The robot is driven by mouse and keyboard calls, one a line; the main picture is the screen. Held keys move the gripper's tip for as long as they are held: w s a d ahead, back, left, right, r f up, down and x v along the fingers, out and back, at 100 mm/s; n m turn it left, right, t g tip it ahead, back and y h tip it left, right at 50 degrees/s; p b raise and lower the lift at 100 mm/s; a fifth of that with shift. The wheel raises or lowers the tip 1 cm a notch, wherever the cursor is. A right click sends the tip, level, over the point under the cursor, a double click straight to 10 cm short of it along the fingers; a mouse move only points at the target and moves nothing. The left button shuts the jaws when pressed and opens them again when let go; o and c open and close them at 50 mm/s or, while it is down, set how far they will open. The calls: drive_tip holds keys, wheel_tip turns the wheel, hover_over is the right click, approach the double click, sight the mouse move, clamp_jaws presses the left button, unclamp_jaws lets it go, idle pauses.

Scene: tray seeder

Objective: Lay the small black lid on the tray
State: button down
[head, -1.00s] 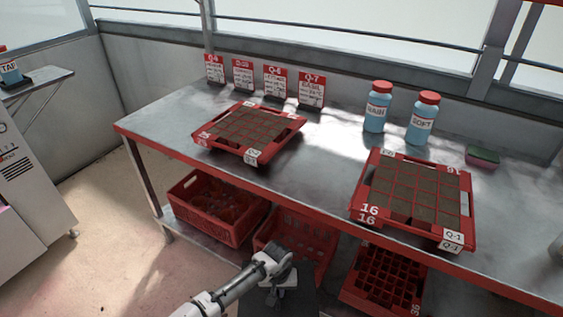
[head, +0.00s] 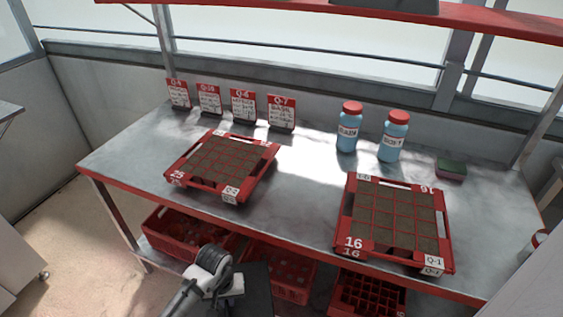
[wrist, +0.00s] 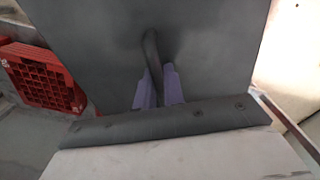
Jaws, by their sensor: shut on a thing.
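The black lid (head: 259,292) is a dark flat panel at the bottom of the head view, below the table's front edge. In the wrist view the lid (wrist: 90,45) fills much of the picture and has a thin dark loop handle (wrist: 151,50). My gripper (wrist: 159,82) is shut on this handle with its two purple fingers. In the head view the fingers are hard to make out. Two red trays of square soil cells lie on the table: one marked 25 (head: 196,193) at left and one marked 16 (head: 378,256) at right. Both are uncovered.
Red crates (head: 180,237) sit beneath. A red-edged shelf (head: 320,13) runs above. Bare tabletop separates the trays.

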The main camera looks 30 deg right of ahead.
drive_tip(key=s+d+r+m+p, duration=0.25)
drive_tip(key=s+r+p, duration=0.25)
drive_tip(key=r, duration=0.7)
drive_tip(key=s+d+r+m+p, duration=0.1)
drive_tip(key=s+r+m+p, duration=0.35)
drive_tip(key=r, duration=0.65)
drive_tip(key=shift+n, duration=0.5)
drive_tip(key=w+d, duration=0.5)
drive_tip(key=d, duration=0.2)
drive_tip(key=w+d, duration=0.6)
drive_tip(key=d, duration=0.1)
drive_tip(key=w+d, duration=0.5)
drive_tip(key=d, duration=0.2)
drive_tip(key=shift+w+d+f, duration=0.1)
drive_tip(key=shift+w+d, duration=0.1)
drive_tip(key=shift+d, duration=0.1)
drive_tip(key=w+d+b, duration=0.2)
drive_tip(key=d, duration=0.1)
drive_tip(key=shift+w+d, duration=0.2)
drive_tip(key=shift+w, duration=0.1)
drive_tip(key=shift+s+a+f+b, duration=0.1)
drive_tip(key=shift+f+b, duration=0.25)
drive_tip(key=shift+b, duration=0.15)
drive_tip(key=shift+r, duration=0.15)
